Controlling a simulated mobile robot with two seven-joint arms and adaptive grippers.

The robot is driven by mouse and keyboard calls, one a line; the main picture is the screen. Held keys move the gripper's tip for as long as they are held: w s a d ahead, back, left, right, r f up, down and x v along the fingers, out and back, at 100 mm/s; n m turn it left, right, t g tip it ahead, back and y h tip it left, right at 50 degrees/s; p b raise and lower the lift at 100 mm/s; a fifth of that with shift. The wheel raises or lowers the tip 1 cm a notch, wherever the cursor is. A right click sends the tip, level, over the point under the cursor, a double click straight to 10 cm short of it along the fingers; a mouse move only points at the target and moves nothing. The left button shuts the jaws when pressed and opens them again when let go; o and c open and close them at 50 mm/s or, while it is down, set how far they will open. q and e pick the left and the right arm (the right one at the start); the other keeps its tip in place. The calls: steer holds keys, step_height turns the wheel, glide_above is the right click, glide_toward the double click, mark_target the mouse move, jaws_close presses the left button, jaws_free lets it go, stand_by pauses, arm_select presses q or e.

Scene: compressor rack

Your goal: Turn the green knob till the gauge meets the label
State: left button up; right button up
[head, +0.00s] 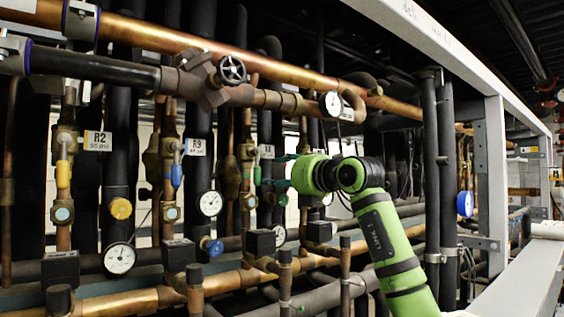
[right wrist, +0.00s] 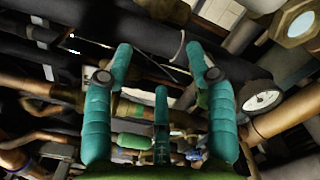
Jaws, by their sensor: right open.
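A small green knob (head: 281,199) sits among the pipes left of my right arm in the head view. A green lever handle (head: 257,176) is just to its left. My right gripper (head: 279,171) has teal fingers and reaches left toward the rack close to these green parts. Contact cannot be told. In the right wrist view its fingers (right wrist: 160,66) are spread apart with nothing held between them. A green part (right wrist: 135,141) lies beyond them there. A white round gauge (right wrist: 262,99) is to their right. White label tags include one (head: 266,151) near the gripper. My left gripper is out of view.
Other gauges are at lower left (head: 119,258), centre (head: 210,203) and upper middle (head: 332,103). A black handwheel (head: 231,70) sits on the upper pipe. Dense copper and black pipes crowd the gripper. A grey frame post (head: 490,165) stands right of my arm.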

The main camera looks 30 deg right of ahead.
steer(key=shift+r, duration=2.15)
steer(key=shift+f, duration=0.1)
